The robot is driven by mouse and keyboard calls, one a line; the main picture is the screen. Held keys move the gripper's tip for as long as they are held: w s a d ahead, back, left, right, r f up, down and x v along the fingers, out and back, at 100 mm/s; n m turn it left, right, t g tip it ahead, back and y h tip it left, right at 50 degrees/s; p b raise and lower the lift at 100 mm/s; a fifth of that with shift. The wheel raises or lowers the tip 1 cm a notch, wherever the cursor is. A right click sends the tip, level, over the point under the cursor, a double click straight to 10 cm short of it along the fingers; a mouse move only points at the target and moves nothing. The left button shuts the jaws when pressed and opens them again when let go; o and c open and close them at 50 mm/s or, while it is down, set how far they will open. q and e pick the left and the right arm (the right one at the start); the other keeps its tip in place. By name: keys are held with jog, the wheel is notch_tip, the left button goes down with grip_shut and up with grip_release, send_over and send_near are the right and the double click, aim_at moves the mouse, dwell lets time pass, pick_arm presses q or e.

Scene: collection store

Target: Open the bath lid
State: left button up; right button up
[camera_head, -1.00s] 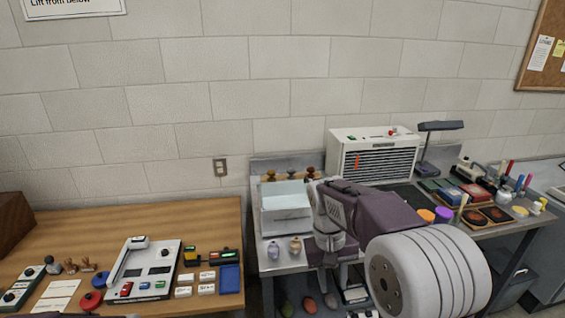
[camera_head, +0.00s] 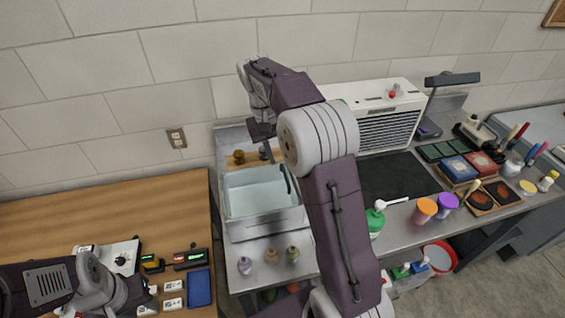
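The bath (camera_head: 268,222) is a pale, box-shaped basin on the metal bench, left of my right arm. Its pale interior or clear cover shows from above; I cannot tell whether the lid is shut. A dark curved bar (camera_head: 286,179) shows at its right side, perhaps a handle. My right gripper (camera_head: 262,132) is above the bath's back edge, apart from the bar; its fingers are too small and dark to read. My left gripper (camera_head: 135,293) is low at the left over the wooden table, its fingers unclear.
Small bottles (camera_head: 271,256) stand in front of the bath, and a wooden-handled stamp (camera_head: 238,156) stands behind it. A white vented unit (camera_head: 385,115) is behind my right arm. Orange and purple pots (camera_head: 425,211) stand to the right. The left table's back is clear.

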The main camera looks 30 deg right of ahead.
aim_at(287, 179)
jog(key=f, duration=0.2)
jog(key=d+f, duration=0.1)
jog(key=f, duration=0.2)
jog(key=s+f, duration=0.1)
jog(key=f, duration=0.1)
jog(key=shift+d+f, duration=0.2)
jog(key=shift+f, duration=0.05)
jog(key=shift+s+f, duration=0.15)
jog(key=shift+f, duration=0.45)
grip_shut()
dwell(0.6)
